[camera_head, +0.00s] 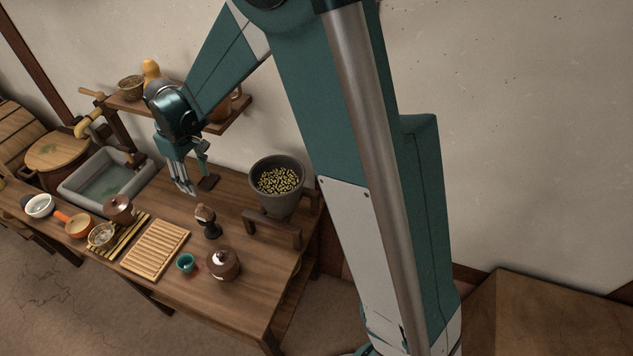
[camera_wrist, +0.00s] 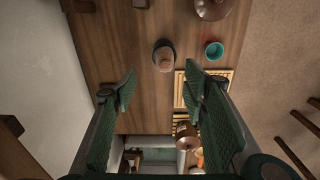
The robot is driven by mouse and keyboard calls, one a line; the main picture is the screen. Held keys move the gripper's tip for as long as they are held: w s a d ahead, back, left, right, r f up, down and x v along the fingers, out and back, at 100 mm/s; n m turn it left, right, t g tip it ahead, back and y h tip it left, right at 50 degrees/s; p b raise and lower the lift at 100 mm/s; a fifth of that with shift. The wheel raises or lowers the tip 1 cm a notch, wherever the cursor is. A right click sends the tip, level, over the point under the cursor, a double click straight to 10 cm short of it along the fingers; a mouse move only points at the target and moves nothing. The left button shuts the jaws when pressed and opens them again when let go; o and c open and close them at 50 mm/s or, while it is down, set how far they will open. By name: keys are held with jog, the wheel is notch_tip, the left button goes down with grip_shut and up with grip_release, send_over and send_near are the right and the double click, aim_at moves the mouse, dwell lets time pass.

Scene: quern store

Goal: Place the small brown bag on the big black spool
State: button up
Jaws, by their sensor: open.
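The small brown bag (camera_head: 205,213) sits on top of the big black spool (camera_head: 212,231) on the wooden table. The bag looks upright. In the wrist view the bag (camera_wrist: 163,61) is seen from above, with the dark edge of the spool (camera_wrist: 164,43) around part of it; most of the spool is hidden beneath. My gripper (camera_head: 188,188) is above the table, behind and to the left of the spool, apart from both. In the wrist view my gripper (camera_wrist: 162,84) has its two fingers spread with nothing between them.
A grey pot (camera_head: 260,168) of yellowish pieces stands behind right of the spool. A slatted board (camera_head: 156,250), teal cup (camera_head: 186,263) and lidded brown pot (camera_head: 223,264) stand in front. A stone basin (camera_head: 140,178) is left, a wall shelf (camera_head: 238,117) behind.

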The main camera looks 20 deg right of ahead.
jog(key=s+d+r+m+t, duration=0.3)
jog(key=s+d+r+m, duration=0.1)
jog(key=s+d+r, duration=1.05)
jog(key=s+d+r+m+t, duration=0.2)
jog(key=s+d+m+t, duration=0.1)
jog(key=s+d, duration=1)
jog(key=s+m, duration=0.1)
jog(key=s, duration=0.3)
jog(key=shift+r+t, duration=0.25)
jog(key=shift+t, duration=0.15)
